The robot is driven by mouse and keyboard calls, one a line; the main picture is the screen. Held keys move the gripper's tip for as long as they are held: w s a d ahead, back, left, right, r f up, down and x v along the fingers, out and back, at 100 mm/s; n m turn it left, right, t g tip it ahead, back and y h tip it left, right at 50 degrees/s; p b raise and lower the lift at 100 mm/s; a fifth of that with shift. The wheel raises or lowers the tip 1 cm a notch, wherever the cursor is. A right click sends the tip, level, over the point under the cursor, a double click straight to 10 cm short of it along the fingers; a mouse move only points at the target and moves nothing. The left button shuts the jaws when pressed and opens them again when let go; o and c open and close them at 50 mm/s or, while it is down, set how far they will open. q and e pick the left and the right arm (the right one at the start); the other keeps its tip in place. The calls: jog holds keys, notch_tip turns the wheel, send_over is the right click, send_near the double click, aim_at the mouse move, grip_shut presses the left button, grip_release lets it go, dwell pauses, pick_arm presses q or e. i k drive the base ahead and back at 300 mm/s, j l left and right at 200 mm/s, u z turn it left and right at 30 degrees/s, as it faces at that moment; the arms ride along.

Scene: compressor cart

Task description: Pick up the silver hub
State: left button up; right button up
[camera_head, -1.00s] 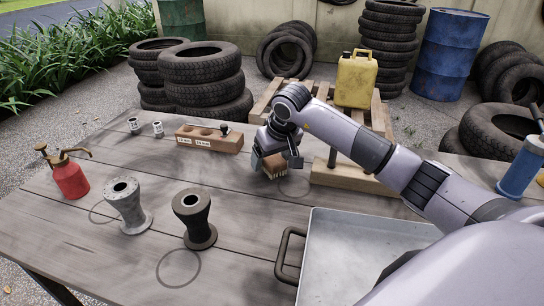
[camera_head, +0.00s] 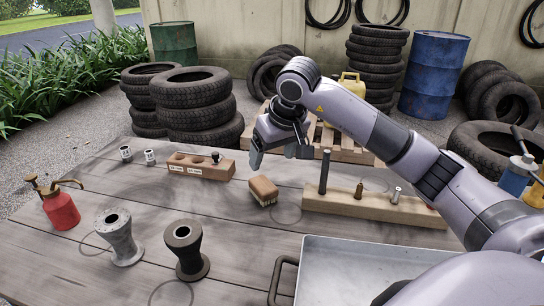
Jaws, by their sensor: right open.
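The silver hub (camera_head: 119,238), a grey spool shape with a hole in its top, stands upright on the wooden table (camera_head: 60,265) at the left front. A similar dark hub (camera_head: 187,251) stands upright to its right. My right gripper (camera_head: 277,157) is open and empty, with its fingers pointing down. It hangs above the far part of the table, behind a small brown brush-like block (camera_head: 263,190), well to the right of and beyond the silver hub. My left gripper is not in view.
A wooden holder (camera_head: 200,167) and two small metal sockets (camera_head: 126,153) lie farther back. A metal tray (camera_head: 365,270) is at the front right, before a peg board (camera_head: 375,209). The table between has free room.

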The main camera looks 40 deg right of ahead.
aim_at(113, 226)
jog(key=k+j, duration=0.85)
